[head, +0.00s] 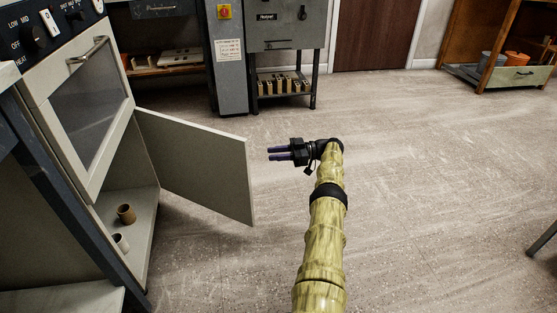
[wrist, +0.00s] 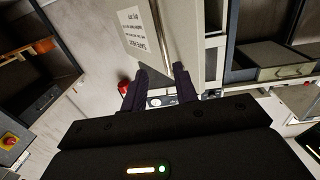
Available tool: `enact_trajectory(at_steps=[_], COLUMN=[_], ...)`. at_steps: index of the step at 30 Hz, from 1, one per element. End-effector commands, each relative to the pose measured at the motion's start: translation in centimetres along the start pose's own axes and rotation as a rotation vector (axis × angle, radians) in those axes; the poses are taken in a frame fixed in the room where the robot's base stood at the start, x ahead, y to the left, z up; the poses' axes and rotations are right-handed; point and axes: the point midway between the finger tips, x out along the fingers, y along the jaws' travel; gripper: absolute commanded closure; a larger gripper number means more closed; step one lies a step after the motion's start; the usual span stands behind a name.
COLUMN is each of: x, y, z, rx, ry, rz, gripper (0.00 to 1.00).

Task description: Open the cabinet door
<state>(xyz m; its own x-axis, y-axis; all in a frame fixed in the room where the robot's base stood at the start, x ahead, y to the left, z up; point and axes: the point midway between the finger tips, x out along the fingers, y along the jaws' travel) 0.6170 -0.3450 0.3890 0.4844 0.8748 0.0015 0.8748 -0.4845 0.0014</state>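The cabinet door (head: 198,165) is a pale flat panel below the oven-like unit at the left of the head view. It stands swung well out to the right, and the cabinet interior (head: 140,232) shows. My gripper (head: 269,153) is right of the door's free edge, with its two purple fingers parallel, spread and empty. In the wrist view, my gripper (wrist: 160,72) is also open, and a pale panel (wrist: 200,30) with a paper label and a metal bar handle (wrist: 163,28) lies beyond the fingers. It appears to be the door's outer face. I cannot tell if a finger touches it.
A brown cup (head: 126,214) and a pale cup (head: 120,242) stand inside the cabinet. The oven-like unit (head: 88,115) has a glass front above. A grey cabinet (head: 287,25) stands at the back, and a wooden shelf (head: 500,72) at the back right. The floor (head: 420,160) right of my arm is clear.

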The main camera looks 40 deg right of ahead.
Motion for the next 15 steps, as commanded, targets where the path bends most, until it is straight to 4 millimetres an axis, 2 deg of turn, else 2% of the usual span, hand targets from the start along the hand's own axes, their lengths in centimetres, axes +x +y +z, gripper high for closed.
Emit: enact_trajectory(at_steps=[1, 14, 15], x=[-0.29, -0.77, -0.76], y=[-0.02, -0.1, -0.09], z=[0.46, -0.01, -0.02], rx=[-0.003, 0.001, 0.001], ry=[0.0, 0.0, 0.0], rz=[0.001, 0.0, 0.0], gripper=[0.71, 0.71, 0.77])
